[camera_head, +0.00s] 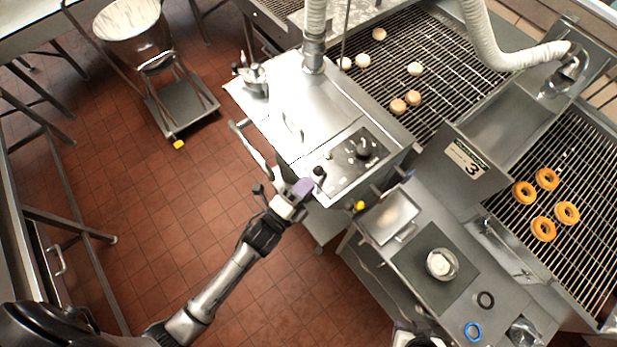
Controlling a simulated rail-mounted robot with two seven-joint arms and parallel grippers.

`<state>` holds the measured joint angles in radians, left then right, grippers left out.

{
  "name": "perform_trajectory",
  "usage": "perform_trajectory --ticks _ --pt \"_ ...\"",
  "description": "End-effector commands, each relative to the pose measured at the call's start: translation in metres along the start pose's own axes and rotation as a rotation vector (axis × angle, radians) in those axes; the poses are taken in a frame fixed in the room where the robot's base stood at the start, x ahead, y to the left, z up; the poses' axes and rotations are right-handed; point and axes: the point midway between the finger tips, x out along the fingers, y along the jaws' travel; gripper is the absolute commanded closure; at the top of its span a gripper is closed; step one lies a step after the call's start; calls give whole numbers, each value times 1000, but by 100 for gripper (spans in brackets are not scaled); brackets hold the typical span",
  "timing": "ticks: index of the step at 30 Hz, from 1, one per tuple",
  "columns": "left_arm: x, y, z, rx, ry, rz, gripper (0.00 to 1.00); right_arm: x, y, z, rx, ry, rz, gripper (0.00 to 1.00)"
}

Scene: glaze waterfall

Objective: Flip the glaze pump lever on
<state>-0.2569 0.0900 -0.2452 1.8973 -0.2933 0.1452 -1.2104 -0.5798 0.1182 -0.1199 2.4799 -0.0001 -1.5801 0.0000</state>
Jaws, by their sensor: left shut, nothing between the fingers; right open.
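The control panel (345,164) is on the front of the steel glaze machine. It carries a large dark knob (365,150) and small switches. A small black-tipped lever (319,171) stands at the panel's left part, and I cannot tell its on or off position. My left gripper (304,187) is shut and empty, with its purplish fingertips close beside this lever. I cannot tell whether they touch it. Part of my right gripper (408,338) shows at the bottom edge, open and away from the panel. Its fingers are mostly cut off.
A wire conveyor (440,60) with pale doughnuts runs behind the machine. Browned rings (543,229) lie on the right rack. A wheeled bowl cart (180,104) stands at upper left. The tiled floor is open.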

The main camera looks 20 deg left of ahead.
Motion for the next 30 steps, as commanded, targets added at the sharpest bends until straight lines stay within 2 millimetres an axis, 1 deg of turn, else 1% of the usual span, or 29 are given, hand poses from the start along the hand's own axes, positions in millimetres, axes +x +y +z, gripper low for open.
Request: perform_trajectory --ticks 3,6,20,26,30 --pt "8 -1 0 0 0 -1 100 -3 0 -1 2 0 -1 57" --pt "10 0 0 0 0 0 100 -4 0 -1 2 0 -2 57" --pt "11 0 0 0 0 0 100 -4 0 -1 0 0 -1 57" --pt "16 -5 -1 1 0 0 100 -8 1 -2 -3 0 2 57" --pt "22 -10 -2 1 0 -1 100 -12 2 -4 -5 -1 4 57"
